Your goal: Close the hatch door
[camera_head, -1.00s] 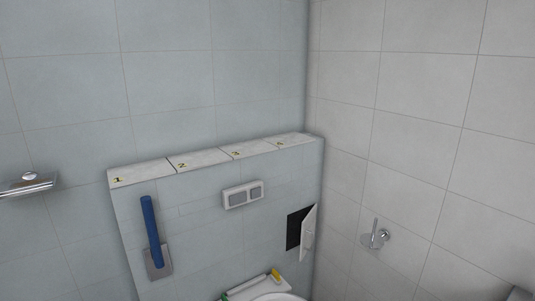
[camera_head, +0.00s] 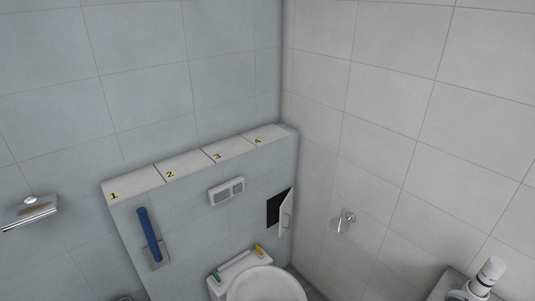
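The hatch door (camera_head: 286,212) is a small pale panel on the front of the tiled ledge wall, right of the flush plate. It stands open, swung outward on its right side. The dark hatch opening (camera_head: 273,209) shows to its left. Neither of my grippers is in the head view.
The toilet (camera_head: 265,284) stands below and left of the hatch, with a green and a yellow item on its back edge. A blue-handled tool (camera_head: 149,235) hangs on the wall at left. A chrome holder (camera_head: 346,220) is on the right wall. A white bottle (camera_head: 488,273) stands at lower right.

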